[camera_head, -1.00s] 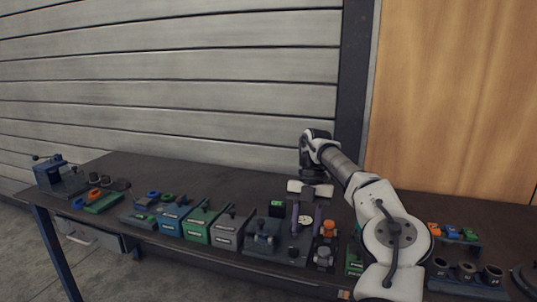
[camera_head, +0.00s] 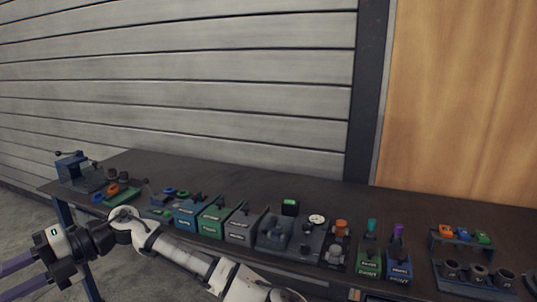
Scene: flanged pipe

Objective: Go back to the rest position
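My gripper (camera_head: 14,277) is at the lower left, in front of the workbench and clear of it. Its two purple fingers point left and stand apart, with nothing seen between them. The finger ends are cut off by the left picture edge. My white arm reaches across the bottom of the view to the gripper. The workbench (camera_head: 270,190) runs along the wall.
On the bench stand a blue vise-like device (camera_head: 75,168), a green tray (camera_head: 122,195), blue, green and grey boxes, a fixture with a gauge (camera_head: 317,219), green and blue bins, and a rack (camera_head: 460,238). The back strip of the bench is clear.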

